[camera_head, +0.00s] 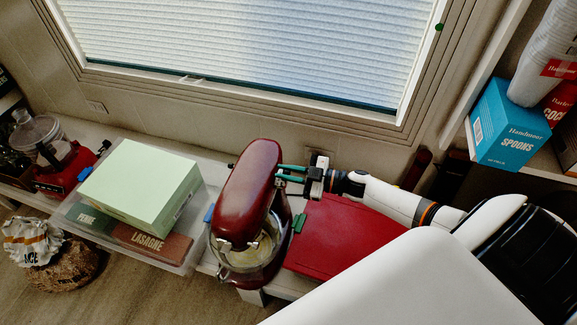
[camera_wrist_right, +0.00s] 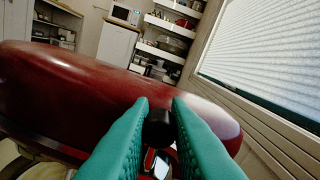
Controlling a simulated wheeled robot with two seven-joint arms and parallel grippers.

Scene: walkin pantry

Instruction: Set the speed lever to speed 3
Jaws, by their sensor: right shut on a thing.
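The dark red stand mixer (camera_head: 249,190) stands on the white shelf below the window, its head over a bowl (camera_head: 243,255). My right gripper (camera_head: 283,173) reaches in from the right to the right side of the mixer head. In the right wrist view its two teal fingers (camera_wrist_right: 160,108) are shut on the black knob of the speed lever (camera_wrist_right: 159,130), in front of the mixer's red housing (camera_wrist_right: 75,90). The rest of the lever and any speed marks are hidden, so its setting cannot be read. My left gripper is not in view.
A red board (camera_head: 338,238) lies right of the mixer, under my right arm. A clear bin (camera_head: 190,258) with a pale green box (camera_head: 140,185) and a lasagne box (camera_head: 152,243) stands close on the left. A blue spoons box (camera_head: 509,125) sits on the right shelf.

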